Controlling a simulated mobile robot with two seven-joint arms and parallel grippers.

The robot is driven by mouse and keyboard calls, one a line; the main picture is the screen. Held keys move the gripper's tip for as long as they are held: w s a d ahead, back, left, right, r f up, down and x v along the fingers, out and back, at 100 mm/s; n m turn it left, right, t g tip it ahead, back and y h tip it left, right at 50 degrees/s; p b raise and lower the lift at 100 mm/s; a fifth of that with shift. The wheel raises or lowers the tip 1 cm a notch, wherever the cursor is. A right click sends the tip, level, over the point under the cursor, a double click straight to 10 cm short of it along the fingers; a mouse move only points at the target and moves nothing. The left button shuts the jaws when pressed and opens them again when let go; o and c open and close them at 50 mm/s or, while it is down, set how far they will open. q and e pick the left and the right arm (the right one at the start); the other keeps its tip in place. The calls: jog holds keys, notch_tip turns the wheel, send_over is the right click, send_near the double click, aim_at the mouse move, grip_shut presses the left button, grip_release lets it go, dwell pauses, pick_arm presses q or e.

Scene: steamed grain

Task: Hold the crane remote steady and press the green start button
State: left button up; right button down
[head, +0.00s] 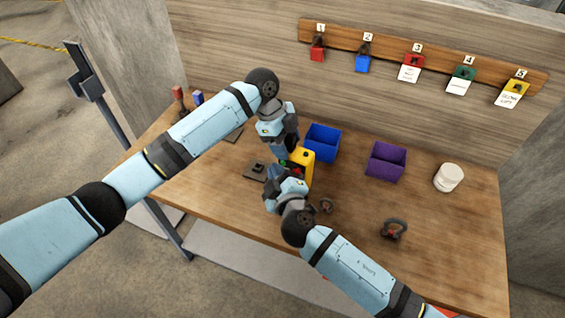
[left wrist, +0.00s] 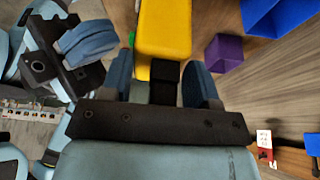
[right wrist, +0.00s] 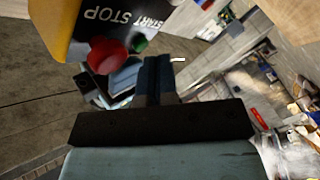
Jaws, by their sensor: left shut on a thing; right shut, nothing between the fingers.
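The yellow crane remote (head: 305,163) is held above the middle of the table. My left gripper (head: 287,155) is shut on it; in the left wrist view the remote (left wrist: 165,28) sits between the blue fingers (left wrist: 165,80). In the right wrist view the remote's dark face carries a red button (right wrist: 107,56) by the word STOP and a green button (right wrist: 139,43) by the word START. My right gripper (head: 277,174) is shut and empty, close to the remote's face. Its fingertips (right wrist: 157,62) appear just beside and below the green button; whether they touch it I cannot tell.
A blue bin (head: 322,143) and a purple bin (head: 386,161) stand behind the remote. A white tub (head: 448,177) is at the right. Two shackles (head: 394,229) (head: 327,205) lie near the front. Colored padlocks hang on a wall board (head: 420,56). The right front of the table is mostly clear.

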jog(key=shift+w+d, duration=0.15)
jog(key=shift+w, duration=0.3)
dwell(0.7)
jog(key=shift+s, duration=0.1)
jog(key=shift+s+a, duration=0.35)
jog(key=shift+s, duration=0.35)
jog(key=s, duration=0.1)
jog(key=s+a, duration=0.1)
jog(key=s, duration=0.1)
jog(key=s+a, duration=0.1)
jog(key=shift+s, duration=0.3)
jog(key=c, duration=1.8)
grip_release()
jog(key=shift+c, duration=0.2)
